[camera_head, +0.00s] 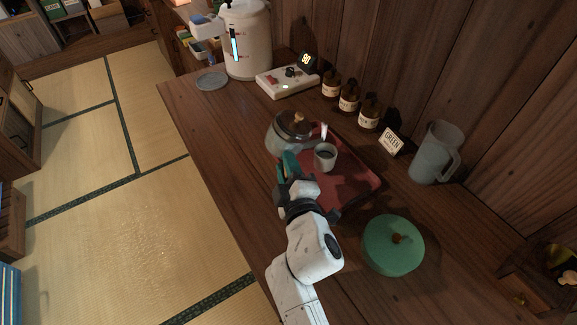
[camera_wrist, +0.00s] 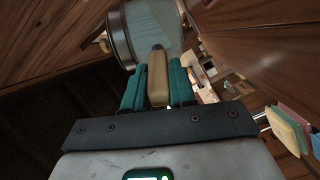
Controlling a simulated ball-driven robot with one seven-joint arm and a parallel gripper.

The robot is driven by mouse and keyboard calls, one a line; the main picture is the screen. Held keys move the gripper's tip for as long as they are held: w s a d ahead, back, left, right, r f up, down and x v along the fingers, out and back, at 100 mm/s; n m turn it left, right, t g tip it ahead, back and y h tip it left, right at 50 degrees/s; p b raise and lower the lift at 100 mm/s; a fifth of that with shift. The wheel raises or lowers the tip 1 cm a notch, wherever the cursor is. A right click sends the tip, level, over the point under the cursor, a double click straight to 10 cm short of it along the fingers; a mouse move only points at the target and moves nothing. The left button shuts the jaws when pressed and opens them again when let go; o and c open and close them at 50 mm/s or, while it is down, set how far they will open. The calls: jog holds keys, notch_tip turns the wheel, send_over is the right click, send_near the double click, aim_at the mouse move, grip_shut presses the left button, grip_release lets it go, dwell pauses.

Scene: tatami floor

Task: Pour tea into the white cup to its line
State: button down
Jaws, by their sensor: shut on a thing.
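The glass teapot (camera_head: 285,138) with a brown lid and wooden knob is at the back left of the red tray (camera_head: 352,187). My gripper (camera_head: 290,167), with teal fingers, is at the teapot's near side. In the wrist view my gripper (camera_wrist: 158,80) is shut on the teapot's tan handle (camera_wrist: 157,77), and the teapot's glass body (camera_wrist: 150,35) is beyond it. The white cup (camera_head: 325,158) stands upright on the tray, right of the teapot. Its inside looks dark; its line and level are too small to read. I cannot tell whether the teapot touches the tray.
A frosted pitcher (camera_head: 436,152), a GREEN sign (camera_head: 391,143) and brown jars (camera_head: 349,98) line the wall. The left table strip is clear.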

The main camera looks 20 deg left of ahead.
jog(key=shift+w+d+r+m+t, duration=0.1)
jog(key=shift+d+r+m+t, duration=0.1)
jog(key=shift+r+m, duration=0.45)
jog(key=shift+w+d+r+m+t, duration=0.1)
jog(key=shift+d+r+m, duration=0.05)
jog(key=shift+r+m, duration=0.5)
dwell(6.7)
